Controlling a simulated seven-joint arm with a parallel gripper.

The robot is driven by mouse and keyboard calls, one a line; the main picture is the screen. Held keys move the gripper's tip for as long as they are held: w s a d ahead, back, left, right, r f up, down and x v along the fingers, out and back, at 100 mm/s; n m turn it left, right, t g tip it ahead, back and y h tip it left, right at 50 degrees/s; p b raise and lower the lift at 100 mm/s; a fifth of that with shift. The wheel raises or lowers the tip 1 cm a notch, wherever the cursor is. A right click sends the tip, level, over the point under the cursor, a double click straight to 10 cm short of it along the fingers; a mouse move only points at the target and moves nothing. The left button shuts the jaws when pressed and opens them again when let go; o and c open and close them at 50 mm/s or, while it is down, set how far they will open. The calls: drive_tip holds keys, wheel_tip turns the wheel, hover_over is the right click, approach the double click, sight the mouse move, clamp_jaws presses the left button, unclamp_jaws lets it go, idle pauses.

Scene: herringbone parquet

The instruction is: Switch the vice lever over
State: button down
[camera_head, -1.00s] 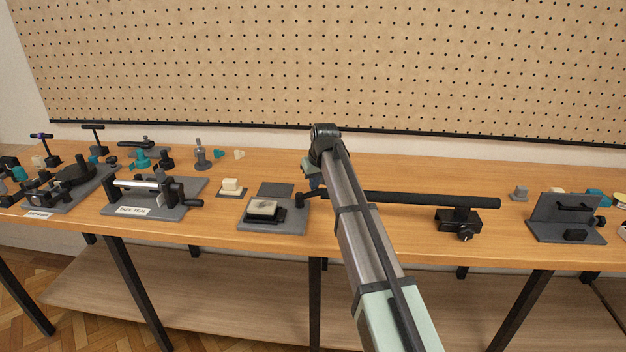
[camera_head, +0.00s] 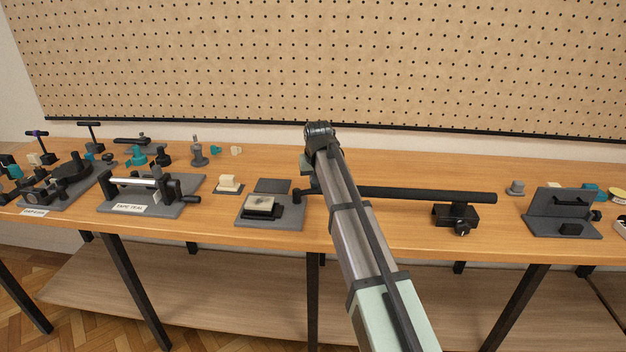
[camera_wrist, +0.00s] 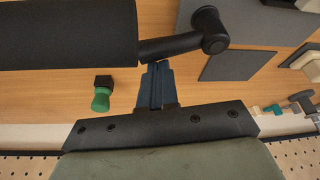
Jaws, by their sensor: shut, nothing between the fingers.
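The vice lever (camera_head: 425,194) is a long black bar with a thick grip. It lies to the right, and its thin neck runs left to a round joint at the right edge of a dark vice base (camera_head: 285,222) with a pale block on it. In the wrist view the thick grip (camera_wrist: 65,35) is at upper left, and the neck ends at the joint (camera_wrist: 213,35). My gripper (camera_wrist: 156,68) is shut and empty, its blue fingertips close beside the neck on the pegboard side. I cannot tell whether they touch. In the head view my arm hides the fingers and part of the lever.
A black block with a knob (camera_head: 456,215) stands below the grip's right part. A green knob on a black block (camera_wrist: 101,95) is near the fingers. A dark flat plate (camera_head: 272,186) lies behind the vice. Other fixtures crowd the left; a grey bracket (camera_head: 558,205) stands right.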

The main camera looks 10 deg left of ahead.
drive_tip(key=shift+s+d, duration=0.25)
drive_tip(key=shift+s, duration=0.55)
